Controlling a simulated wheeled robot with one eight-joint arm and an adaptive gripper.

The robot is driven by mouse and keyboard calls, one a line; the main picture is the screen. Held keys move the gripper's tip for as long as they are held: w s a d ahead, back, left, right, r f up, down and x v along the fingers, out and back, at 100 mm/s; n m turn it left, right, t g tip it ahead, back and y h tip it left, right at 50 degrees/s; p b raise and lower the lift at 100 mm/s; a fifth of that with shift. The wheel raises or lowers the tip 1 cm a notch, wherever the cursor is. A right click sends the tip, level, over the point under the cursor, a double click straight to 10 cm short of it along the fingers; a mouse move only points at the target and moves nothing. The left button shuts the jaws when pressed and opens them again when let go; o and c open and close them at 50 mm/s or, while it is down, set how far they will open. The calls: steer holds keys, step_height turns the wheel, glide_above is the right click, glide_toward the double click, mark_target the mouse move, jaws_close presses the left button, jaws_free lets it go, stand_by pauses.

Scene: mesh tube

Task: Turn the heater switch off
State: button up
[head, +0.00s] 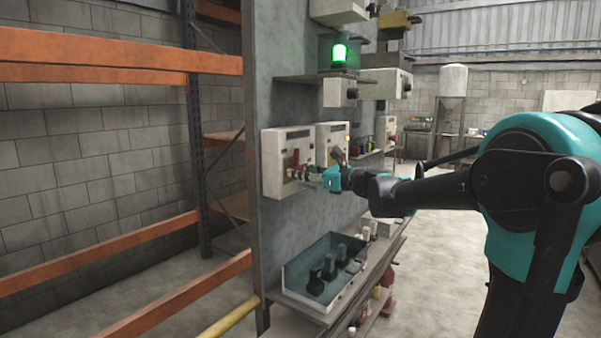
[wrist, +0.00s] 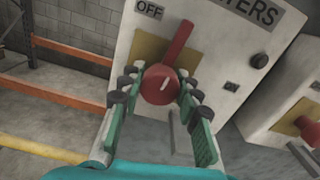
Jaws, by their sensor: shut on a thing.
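The heater switch is a red rotary knob with a long handle (wrist: 161,84), on a tan plate on a white box (head: 287,160) mounted on the grey panel. In the wrist view the handle points up and slightly right, its tip close to the right of the OFF label (wrist: 149,10). A sign ending in "TERS" (wrist: 245,14) is on the box top. My gripper (head: 304,173) is in front of this box. In the wrist view its green fingers with dark tips (wrist: 157,77) are shut on the knob's round base, one on each side. The handle stands clear above the fingers.
A second white box with a red knob (wrist: 307,128) is close on the right. A green lamp (head: 339,54) glows above. An open tray with dark items (head: 318,308) sits on the shelf below. Orange racking (head: 110,72) stands left; open floor is at right.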

steer(key=shift+c, duration=1)
steer(key=shift+n, duration=0.6)
steer(key=o, duration=1.2)
steer(key=shift+c, duration=0.2)
steer(key=shift+d, duration=0.1)
steer(key=v, duration=1.2)
